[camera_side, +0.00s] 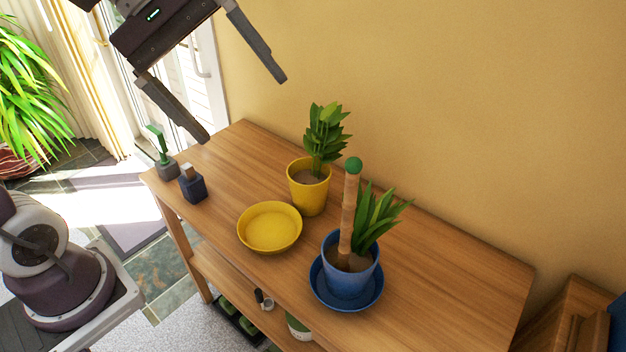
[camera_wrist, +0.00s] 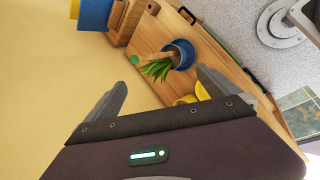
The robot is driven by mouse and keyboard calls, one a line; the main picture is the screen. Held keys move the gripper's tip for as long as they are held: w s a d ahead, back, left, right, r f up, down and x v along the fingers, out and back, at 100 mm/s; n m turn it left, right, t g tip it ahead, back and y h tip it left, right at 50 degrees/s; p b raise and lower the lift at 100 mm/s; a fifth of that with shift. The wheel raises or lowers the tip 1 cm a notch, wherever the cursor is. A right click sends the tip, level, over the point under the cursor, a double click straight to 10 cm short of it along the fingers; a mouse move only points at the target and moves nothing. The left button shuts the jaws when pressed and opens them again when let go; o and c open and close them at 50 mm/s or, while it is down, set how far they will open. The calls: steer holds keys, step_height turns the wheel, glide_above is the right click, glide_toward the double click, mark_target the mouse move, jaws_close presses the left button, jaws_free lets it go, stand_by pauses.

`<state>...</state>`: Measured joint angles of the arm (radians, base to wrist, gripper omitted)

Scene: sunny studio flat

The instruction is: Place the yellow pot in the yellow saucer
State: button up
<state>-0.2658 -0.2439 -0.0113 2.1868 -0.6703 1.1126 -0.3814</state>
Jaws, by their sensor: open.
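The yellow pot (camera_side: 309,197) holds a leafy green plant and stands upright on the wooden table, behind and to the right of the yellow saucer (camera_side: 270,226). The saucer is empty and lies flat, apart from the pot. My gripper (camera_side: 244,108) is open and empty, high above the left end of the table and away from both. In the wrist view the open fingers of my gripper (camera_wrist: 165,90) frame the wall and table. A bit of yellow shows there beside the right finger, mostly hidden; I cannot tell whether it is pot or saucer.
A blue pot (camera_side: 349,274) with a plant and a tall stake stands in a blue saucer (camera_side: 347,300) right of the yellow saucer. The table's right part is clear.

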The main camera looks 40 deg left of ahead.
steer(key=w+a+n+t+h, duration=0.2)
steer(key=w+a+n+h, duration=0.15)
steer(key=w+n, duration=0.5)
steer(key=n+t, duration=0.4)
steer(key=n, duration=0.5)
glide_above(289, 181)
steer(key=s+a, duration=0.1)
steer(key=a, duration=0.1)
step_height(289, 181, down, 5)
steer(key=shift+m, duration=0.45)
steer(key=f, duration=2.9)
steer(key=shift+d+f, duration=0.2)
steer(key=shift+f, duration=0.05)
steer(key=x, duration=0.6)
steer(key=shift+w+d+f, duration=0.1)
steer(key=shift+w+f, duration=0.05)
steer(key=shift+w+d+f, duration=0.1)
steer(key=shift+w+d, duration=0.1)
steer(key=shift+w, duration=0.05)
steer(key=c, duration=1.7)
